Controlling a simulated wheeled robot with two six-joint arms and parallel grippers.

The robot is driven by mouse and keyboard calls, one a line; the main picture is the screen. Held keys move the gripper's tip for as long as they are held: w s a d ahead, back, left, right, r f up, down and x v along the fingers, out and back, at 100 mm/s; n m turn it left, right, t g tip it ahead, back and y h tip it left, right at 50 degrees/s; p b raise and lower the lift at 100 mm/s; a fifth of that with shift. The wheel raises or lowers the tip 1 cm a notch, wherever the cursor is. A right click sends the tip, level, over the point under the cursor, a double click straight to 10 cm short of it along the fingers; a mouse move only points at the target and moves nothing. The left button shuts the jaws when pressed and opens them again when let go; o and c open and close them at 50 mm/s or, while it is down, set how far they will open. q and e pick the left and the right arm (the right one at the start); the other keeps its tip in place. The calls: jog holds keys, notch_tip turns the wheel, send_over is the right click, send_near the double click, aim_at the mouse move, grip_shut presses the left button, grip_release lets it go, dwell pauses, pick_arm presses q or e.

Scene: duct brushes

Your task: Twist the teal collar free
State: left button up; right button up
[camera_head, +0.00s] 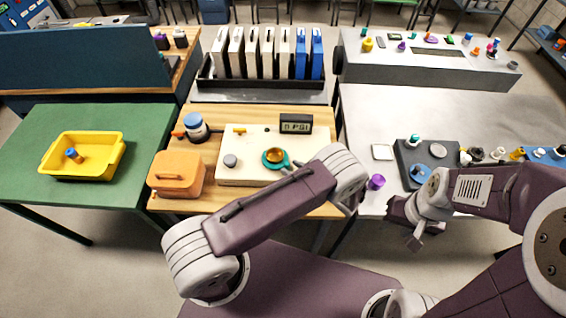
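The teal collar (266,161) sits around an orange-brown fitting (275,155) on the cream panel (236,177), which lies on the wooden table. A short teal part sticks out from the collar toward the lower right. My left gripper (293,170) is at that lower-right side, close to the collar. My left arm partly hides it, so I cannot tell whether its fingers touch or grip the collar. My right gripper (405,222) is away to the right, near the front edge of the grey table, with its fingers apart and nothing visible between them.
A purple cylinder (376,182) stands between my grippers. A yellow tray (97,172) is on the green table.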

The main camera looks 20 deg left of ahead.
pick_arm(q)
jog(key=shift+w+a+f, duration=0.3)
jog(key=shift+w+a, duration=0.05)
jog(key=shift+a, duration=0.1)
jog(key=shift+s+d+r, duration=0.25)
jog(key=shift+d, duration=0.15)
jog(key=c, duration=0.8)
grip_shut()
jog(key=w+n+g+b, duration=0.1)
jog(key=b, duration=0.3)
jog(key=w+n+g+y+b, duration=0.1)
jog(key=n+g+b, duration=0.1)
jog(key=b, duration=0.2)
jog(key=shift+d+f, duration=0.15)
jog(key=shift+f, duration=0.2)
jog(key=shift+r+y, duration=0.15)
jog(key=shift+y, duration=0.15)
jog(key=shift+r+g, duration=0.15)
jog(key=shift+g, duration=0.15)
pick_arm(e)
notch_tip(320, 180, down, 8)
